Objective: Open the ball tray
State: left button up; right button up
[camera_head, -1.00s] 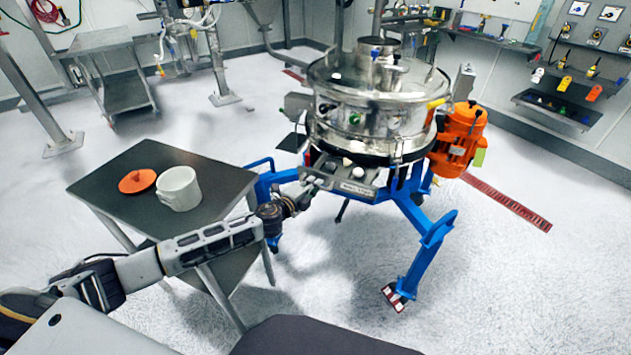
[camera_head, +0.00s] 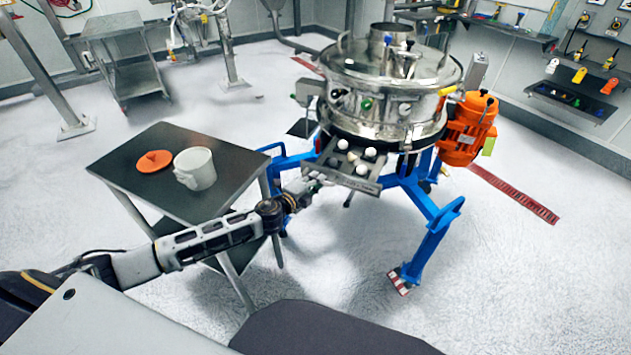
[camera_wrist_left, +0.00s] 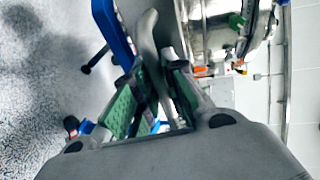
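The ball tray (camera_head: 346,179) is a grey metal tray sticking out from under the round steel sifter (camera_head: 385,95). Several white balls and a dark one show in it. My left gripper (camera_head: 312,184) is at the tray's front left corner. In the left wrist view its green-padded fingers (camera_wrist_left: 158,75) lie on both sides of a curved grey handle (camera_wrist_left: 148,38) and look closed on it. The exact contact is partly hidden. My right gripper is in no view.
A dark-topped table (camera_head: 140,190) stands left of the sifter, with a white pot (camera_head: 196,168) and an orange lid (camera_head: 154,161). Blue legs (camera_head: 432,240) carry the sifter, and an orange motor (camera_head: 468,128) sits at its right. The floor in front is clear.

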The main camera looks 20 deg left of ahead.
pick_arm(q)
jog(key=o, duration=0.3)
jog(key=shift+o, duration=0.2)
jog(key=shift+s, duration=0.2)
jog(key=v, duration=1.1)
jog(key=shift+s+a, duration=0.2)
dwell(0.8)
dwell(0.5)
